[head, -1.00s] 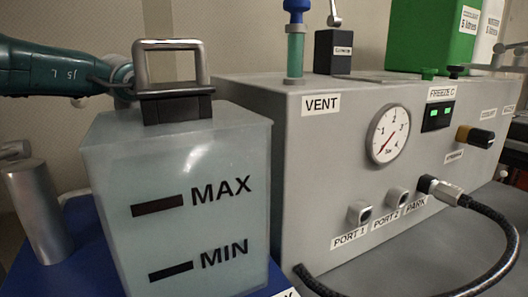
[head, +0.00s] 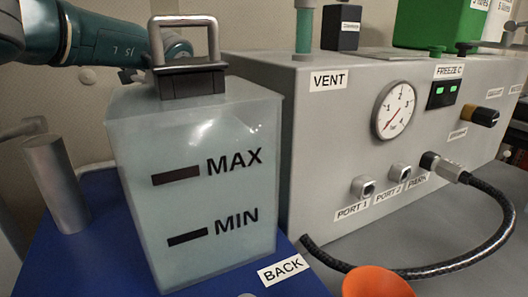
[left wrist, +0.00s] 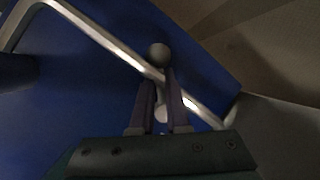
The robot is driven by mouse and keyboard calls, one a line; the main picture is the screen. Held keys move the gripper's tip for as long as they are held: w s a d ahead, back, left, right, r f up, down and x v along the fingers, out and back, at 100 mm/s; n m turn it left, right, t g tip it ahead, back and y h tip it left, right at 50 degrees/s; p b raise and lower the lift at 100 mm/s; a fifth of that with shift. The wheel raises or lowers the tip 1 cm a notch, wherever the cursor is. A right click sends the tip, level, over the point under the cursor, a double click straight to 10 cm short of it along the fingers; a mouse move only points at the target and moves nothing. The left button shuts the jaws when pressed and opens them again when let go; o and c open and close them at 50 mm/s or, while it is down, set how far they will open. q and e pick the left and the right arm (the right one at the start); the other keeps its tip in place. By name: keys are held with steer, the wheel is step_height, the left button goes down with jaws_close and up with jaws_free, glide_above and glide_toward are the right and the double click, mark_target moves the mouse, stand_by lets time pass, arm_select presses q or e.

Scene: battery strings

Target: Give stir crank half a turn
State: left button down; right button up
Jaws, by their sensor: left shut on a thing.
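My left arm (head: 60,36) comes in from the left and reaches behind the tank's top handle in the head view. The left gripper's fingers are hidden there. In the left wrist view my left gripper (left wrist: 160,80) is shut at a bent silver bar (left wrist: 95,32), which looks like the stir crank. A round grey knob (left wrist: 159,54) sits at its fingertips, and a pale round piece shows between the fingers. The exact contact is too dark to tell. My right gripper is not in view.
A translucent tank (head: 200,125) marked MAX and MIN stands on a blue base (head: 80,240), with a metal post (head: 56,185) at left. A grey panel box (head: 335,150) with gauge (head: 393,110) and black hose (head: 497,215) is at right. An orange object (head: 376,283) is at the front.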

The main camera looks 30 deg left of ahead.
arm_select(q)
steer(key=shift+s+n+g+b, duration=0.25)
steer(key=shift+n+g+b, duration=0.15)
steer(key=shift+n+b, duration=0.3)
steer(key=c, duration=0.9)
jaws_free()
steer(key=shift+r, duration=0.1)
steer(key=p+v, duration=0.3)
steer(key=p, duration=0.1)
steer(key=shift+r, duration=0.25)
steer(key=p+v, duration=0.1)
steer(key=v, duration=0.5)
steer(key=shift+d+r, duration=0.1)
steer(key=shift+d, duration=0.15)
